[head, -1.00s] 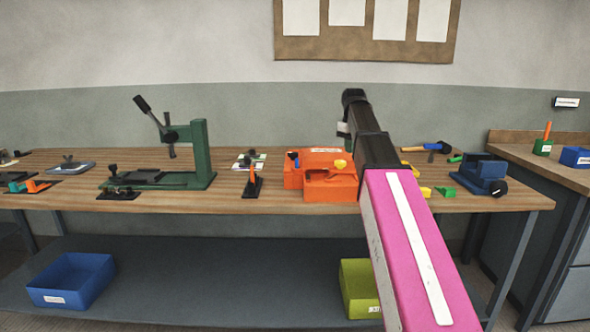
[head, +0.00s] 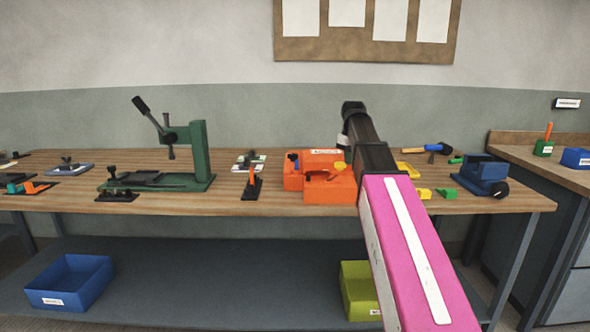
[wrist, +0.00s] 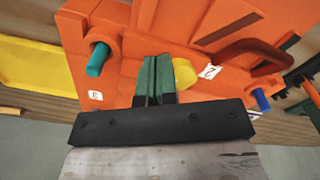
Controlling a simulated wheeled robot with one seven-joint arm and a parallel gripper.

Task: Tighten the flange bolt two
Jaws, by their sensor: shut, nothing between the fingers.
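The orange mould (head: 318,192) sits on the bench, left of my arm in the head view. In the wrist view its orange body (wrist: 105,20) fills most of the picture. A yellow bolt head (wrist: 185,73) sits beside a white tag reading 2 (wrist: 209,72). My gripper (wrist: 154,60) has its green fingers shut and empty, immediately left of the yellow bolt head and partly overlapping it. I cannot tell whether they touch. A teal bolt (wrist: 97,60) stands at left above another tag (wrist: 95,96). A blue bolt (wrist: 262,99) is at right. The fingers are hidden in the head view.
A dark reddish curved handle (wrist: 250,52) lies right of the tag. A green press (head: 200,155) stands left on the bench, and a blue vise (head: 481,175) stands right. A hammer (head: 430,148) and small yellow and green pieces lie between my arm and the vise.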

